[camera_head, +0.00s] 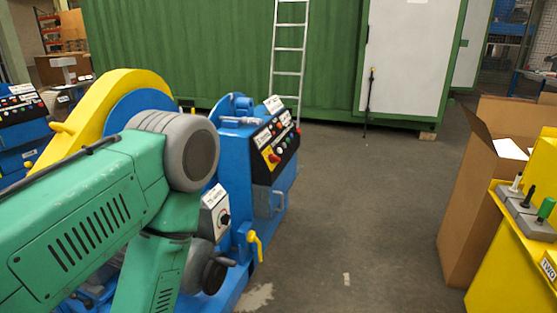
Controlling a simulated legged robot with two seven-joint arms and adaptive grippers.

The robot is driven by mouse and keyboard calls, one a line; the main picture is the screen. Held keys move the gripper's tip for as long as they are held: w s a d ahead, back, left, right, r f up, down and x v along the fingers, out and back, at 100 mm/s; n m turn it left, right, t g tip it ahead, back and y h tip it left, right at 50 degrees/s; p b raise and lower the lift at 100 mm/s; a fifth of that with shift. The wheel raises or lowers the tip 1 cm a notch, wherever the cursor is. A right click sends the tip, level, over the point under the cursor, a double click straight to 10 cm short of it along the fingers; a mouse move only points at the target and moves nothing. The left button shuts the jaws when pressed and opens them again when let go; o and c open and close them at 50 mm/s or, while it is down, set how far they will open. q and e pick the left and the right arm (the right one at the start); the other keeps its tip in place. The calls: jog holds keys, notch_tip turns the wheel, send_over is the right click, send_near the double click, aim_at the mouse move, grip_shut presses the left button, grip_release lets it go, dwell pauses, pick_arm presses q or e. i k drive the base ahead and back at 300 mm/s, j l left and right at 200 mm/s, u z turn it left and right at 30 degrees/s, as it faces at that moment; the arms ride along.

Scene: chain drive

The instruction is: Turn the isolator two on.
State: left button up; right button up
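A blue machine shows left of centre. Its sloped black control panel (274,143) carries a red knob on a yellow plate (271,155), several small buttons and white labels too small to read. A grey box with a black rotary knob (224,219) sits lower on the machine, its label unreadable. My green left arm crosses the left side and hides part of the machine. Neither gripper shows.
A yellow handle (255,245) juts from the machine's lower front. An open cardboard box (477,205) stands beside the yellow cabinet. Bare floor (365,220) lies between machine and box. A ladder (289,60) leans on the green container (200,45) behind.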

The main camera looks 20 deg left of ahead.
aim_at(273, 158)
jog(key=i+u, duration=0.1)
jog(key=u, duration=0.4)
jog(key=i+l+u, duration=0.4)
jog(key=l, duration=0.25)
jog(key=i+l+u, duration=0.15)
jog(key=i+l, duration=0.2)
jog(key=i+l+u, duration=0.2)
jog(key=l, duration=0.3)
